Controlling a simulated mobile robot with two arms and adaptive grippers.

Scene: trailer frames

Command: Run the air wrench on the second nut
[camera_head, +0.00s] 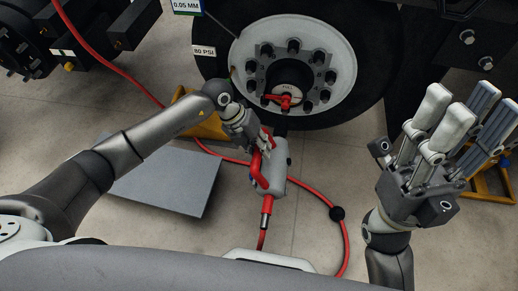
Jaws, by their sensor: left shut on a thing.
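The air wrench (279,170) is a grey tool with a red handle and a red hose running from its lower end. My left gripper (262,143) is shut on it and holds it just below the wheel. The wrench's dark nose (281,128) points up at the wheel's lower edge, and I cannot tell whether it touches anything. The wheel (295,50) has a white rim with a ring of dark nuts (267,50) around a hub with a red fitting (285,101). Which nut is the second is not marked. My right gripper (460,110) is open and empty at the right, apart from the wheel.
A red hose (130,77) runs from the top left down to the floor and loops below the wrench. A grey flat plate (165,187) lies on the floor at left. Yellow stands (205,124) are near the wheel. An "80 PSI" label (203,50) hangs beside the tyre.

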